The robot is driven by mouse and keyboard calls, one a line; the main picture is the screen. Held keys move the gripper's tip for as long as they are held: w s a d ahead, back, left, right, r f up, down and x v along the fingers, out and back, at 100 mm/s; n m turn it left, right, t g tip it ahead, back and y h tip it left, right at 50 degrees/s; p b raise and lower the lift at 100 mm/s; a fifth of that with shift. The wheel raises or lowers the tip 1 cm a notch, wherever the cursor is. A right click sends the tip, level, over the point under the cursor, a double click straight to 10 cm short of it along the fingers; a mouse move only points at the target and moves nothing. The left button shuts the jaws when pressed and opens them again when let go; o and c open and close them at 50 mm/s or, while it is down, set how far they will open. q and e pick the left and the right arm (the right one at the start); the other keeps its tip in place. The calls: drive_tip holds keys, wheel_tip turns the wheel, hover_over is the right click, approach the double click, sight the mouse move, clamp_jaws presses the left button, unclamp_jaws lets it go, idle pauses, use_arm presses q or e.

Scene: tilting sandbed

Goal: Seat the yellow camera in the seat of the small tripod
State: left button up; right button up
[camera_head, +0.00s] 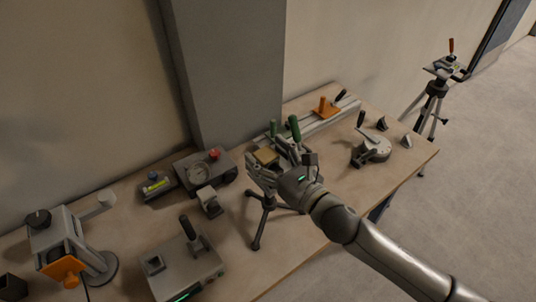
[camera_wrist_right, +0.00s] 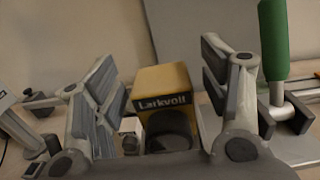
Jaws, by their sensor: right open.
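The yellow camera (camera_head: 265,156) shows as a small tan block at the fingers of my right gripper (camera_head: 270,165). In the right wrist view the yellow camera (camera_wrist_right: 165,82) has a dark label band reading "Larkvoll" and a dark round lens below it. It stands between the two open fingers of my right gripper (camera_wrist_right: 160,68), with a gap on each side. The small tripod (camera_head: 258,220) stands on the bench below the gripper, its dark legs spread. The gripper hides its seat, so I cannot tell whether the camera touches it. My left gripper is not in view.
A green handle (camera_head: 294,128) rises close beside the gripper, also in the wrist view (camera_wrist_right: 273,45). An orange block (camera_head: 325,108) sits on a rail behind. A gauge box (camera_head: 205,168) and a levered box (camera_head: 187,268) stand left. A large tripod (camera_head: 434,90) stands beyond the bench.

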drive_tip(key=v, duration=1.2)
